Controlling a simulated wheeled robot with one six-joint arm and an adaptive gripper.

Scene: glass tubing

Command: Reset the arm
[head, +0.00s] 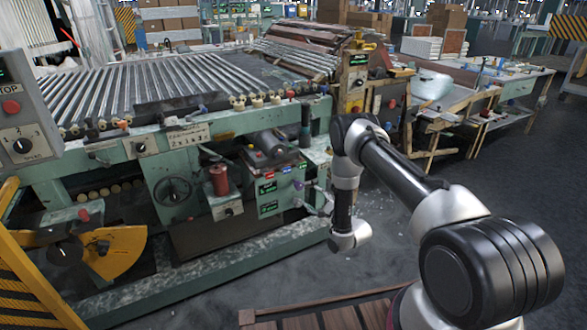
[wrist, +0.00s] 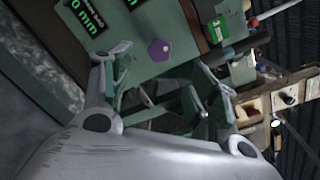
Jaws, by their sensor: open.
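My gripper (wrist: 160,75) shows in the wrist view with its two fingers spread apart. Nothing is held between them. Beyond the fingers is a green machine panel with a purple knob (wrist: 159,50) and lit green digits (wrist: 82,14). I cannot tell whether the fingers touch anything. In the head view my arm bends at the elbow and hangs down on the right, close to the front of the machine. The gripper itself is hard to make out there.
A green machine with a bed of glass tubes (head: 170,85) fills the left and centre. A control box (head: 275,185) sticks out near my wrist. A yellow guard (head: 115,250) is at lower left. A wooden slatted platform (head: 330,315) lies below. The floor (head: 490,165) at right is clear.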

